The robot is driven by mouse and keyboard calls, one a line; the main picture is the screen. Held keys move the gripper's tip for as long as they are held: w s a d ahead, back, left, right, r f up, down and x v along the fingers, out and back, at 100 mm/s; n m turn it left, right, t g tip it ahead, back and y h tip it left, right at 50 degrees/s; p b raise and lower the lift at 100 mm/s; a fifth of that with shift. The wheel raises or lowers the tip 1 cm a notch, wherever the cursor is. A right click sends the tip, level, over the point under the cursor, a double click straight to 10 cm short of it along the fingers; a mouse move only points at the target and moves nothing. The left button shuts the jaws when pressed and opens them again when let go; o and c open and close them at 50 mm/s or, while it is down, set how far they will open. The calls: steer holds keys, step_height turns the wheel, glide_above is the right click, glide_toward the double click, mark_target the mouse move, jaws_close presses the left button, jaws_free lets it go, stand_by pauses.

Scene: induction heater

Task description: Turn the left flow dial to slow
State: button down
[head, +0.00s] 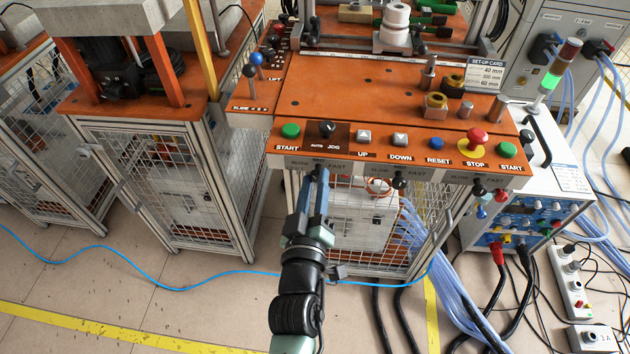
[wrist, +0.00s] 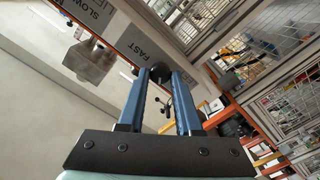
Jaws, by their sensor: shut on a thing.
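The left flow dial (wrist: 161,73) is a dark knob under the front edge of the control panel. In the wrist view it sits between the tips of my blue fingers (wrist: 162,78), which are shut on it. The FAST label (wrist: 150,45) is close to it, and the SLOW label (wrist: 88,10) is farther off to the upper left. In the head view my gripper (head: 319,176) reaches up to the panel's front lip and hides the dial. I cannot tell which way the dial points.
The middle flow dial (head: 398,180) and the right flow dial (head: 478,187) sit along the same front lip. Above them is a row of buttons with a red stop button (head: 477,138). A mesh cage (head: 365,225) stands below, with blue hoses at its right.

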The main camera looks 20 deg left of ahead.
steer(key=shift+n, duration=2.3)
steer(key=c, duration=0.6)
jaws_free()
steer(key=v, duration=1.3)
